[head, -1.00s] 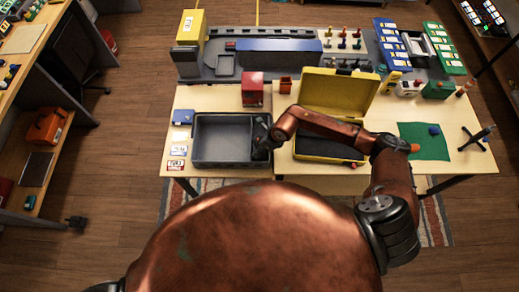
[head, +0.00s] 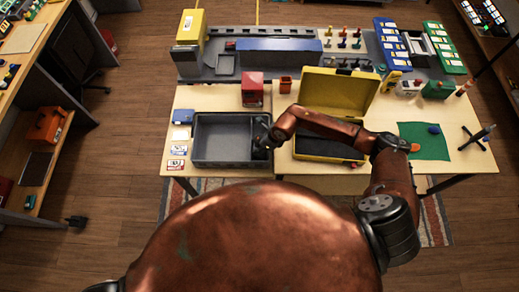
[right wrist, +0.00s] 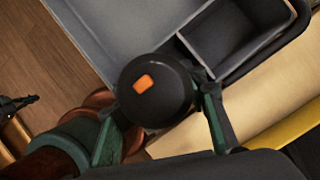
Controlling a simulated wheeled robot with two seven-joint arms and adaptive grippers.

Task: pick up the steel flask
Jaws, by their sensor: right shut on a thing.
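My right gripper (head: 262,142) is at the right end of the grey tray (head: 205,158) in the head view. In the right wrist view its two green-and-black fingers are shut around a round black top with an orange mark, which appears to be the steel flask (right wrist: 170,108). The flask's body is hidden below this top, so I cannot tell whether it touches the tray floor. In the right wrist view a dark compartment (right wrist: 240,40) lies beside it. My left gripper is out of view.
An open yellow case (head: 340,92) stands right of the tray. A red box (head: 252,90) stands behind the tray, and a blue item (head: 182,117) and cards (head: 177,150) lie to its left. A green mat (head: 428,146) lies at the right.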

